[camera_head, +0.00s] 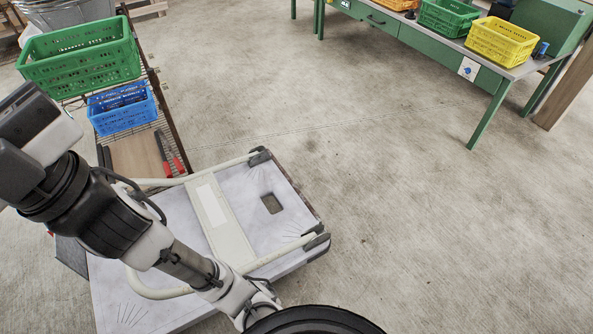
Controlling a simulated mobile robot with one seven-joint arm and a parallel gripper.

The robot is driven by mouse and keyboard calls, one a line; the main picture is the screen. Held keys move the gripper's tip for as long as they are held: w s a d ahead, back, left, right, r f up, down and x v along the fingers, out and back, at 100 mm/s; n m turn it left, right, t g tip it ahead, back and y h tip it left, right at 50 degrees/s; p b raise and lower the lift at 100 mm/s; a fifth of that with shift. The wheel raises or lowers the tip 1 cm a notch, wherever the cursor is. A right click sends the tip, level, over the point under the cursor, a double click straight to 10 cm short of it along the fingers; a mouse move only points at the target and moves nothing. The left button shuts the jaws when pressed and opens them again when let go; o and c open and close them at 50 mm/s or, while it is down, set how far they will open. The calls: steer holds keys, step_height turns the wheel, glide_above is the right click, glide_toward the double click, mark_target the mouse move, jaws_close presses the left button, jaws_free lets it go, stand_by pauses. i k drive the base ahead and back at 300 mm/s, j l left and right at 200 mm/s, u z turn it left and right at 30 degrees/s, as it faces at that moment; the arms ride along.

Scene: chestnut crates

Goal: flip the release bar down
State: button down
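A flat trolley with a pale grey deck (150,215) stands on the floor at lower left. Its cream tubular handle (160,293) lies folded over the deck, with a pale panel (211,215) across it. The handle's ends meet two dark brackets, one at the back (260,156) and one at the right (317,242). A dark strip runs along the deck edge between them. I cannot clearly pick out a release bar. My arm crosses over the trolley from the left and hides part of it. I cannot make out my gripper's fingers.
A wire rack at left holds a green crate (80,58), a blue crate (122,108) and a red-handled tool (171,157). A green workbench (415,40) at upper right bears a yellow crate (503,42) and a green crate (447,17). The floor between is clear.

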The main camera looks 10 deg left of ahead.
mark_target(311, 209)
steer(key=i+l+u, duration=0.1)
steer(key=i, duration=0.45)
steer(key=i+l+u, duration=0.1)
steer(key=i, duration=0.4)
steer(key=l, duration=0.1)
